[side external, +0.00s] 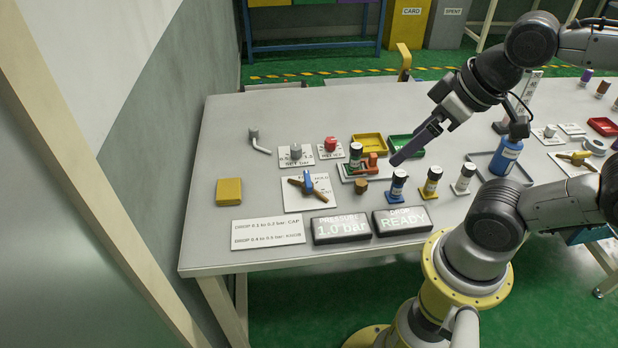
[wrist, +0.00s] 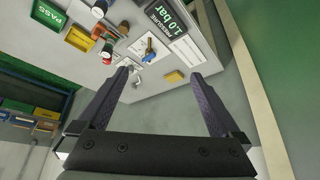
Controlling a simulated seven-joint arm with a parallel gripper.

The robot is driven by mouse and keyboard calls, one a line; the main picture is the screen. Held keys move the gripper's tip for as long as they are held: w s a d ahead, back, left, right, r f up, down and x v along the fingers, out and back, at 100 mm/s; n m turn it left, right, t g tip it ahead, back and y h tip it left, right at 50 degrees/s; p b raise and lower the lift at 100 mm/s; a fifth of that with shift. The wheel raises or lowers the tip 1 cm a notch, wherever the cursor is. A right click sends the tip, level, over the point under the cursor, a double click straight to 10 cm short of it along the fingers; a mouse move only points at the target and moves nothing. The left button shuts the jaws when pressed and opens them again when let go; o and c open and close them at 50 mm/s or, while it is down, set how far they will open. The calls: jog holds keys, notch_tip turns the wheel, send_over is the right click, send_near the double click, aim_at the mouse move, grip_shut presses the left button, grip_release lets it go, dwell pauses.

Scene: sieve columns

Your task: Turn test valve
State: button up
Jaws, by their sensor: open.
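A valve with a blue handle (side external: 307,182) and a brown pipe piece stands on a white plate (side external: 322,195) on the grey table, left of centre. The blue handle also shows in the wrist view (wrist: 149,50), beyond my fingers. A second valve with a yellow handle (side external: 578,158) is on the table at the far right. My gripper (side external: 396,160) is raised over the table, right of the blue-handled valve and apart from it, pointing down and left. In the wrist view its two fingers (wrist: 158,77) are wide apart with nothing between them. The plate's lettering is too small to read fully.
Displays read "PRESSURE 1.0 bar" (side external: 341,228) and "DROP READY" (side external: 402,221). A yellow block (side external: 229,191) lies at the left. Several capped columns, such as the blue-based one (side external: 398,186), stand right of the valve. Yellow (side external: 369,143) and green (side external: 406,146) trays lie behind.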

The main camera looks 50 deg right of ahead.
dwell(0.4)
jog(key=w+r+n, duration=0.4)
jog(key=w+n, duration=0.1)
jog(key=w, duration=0.1)
jog(key=n+g, duration=0.4)
jog(key=g, duration=0.2)
send_over(308, 178)
notch_tip(308, 178, down, 15)
notch_tip(308, 178, down, 14)
jog(key=shift+r, duration=0.15)
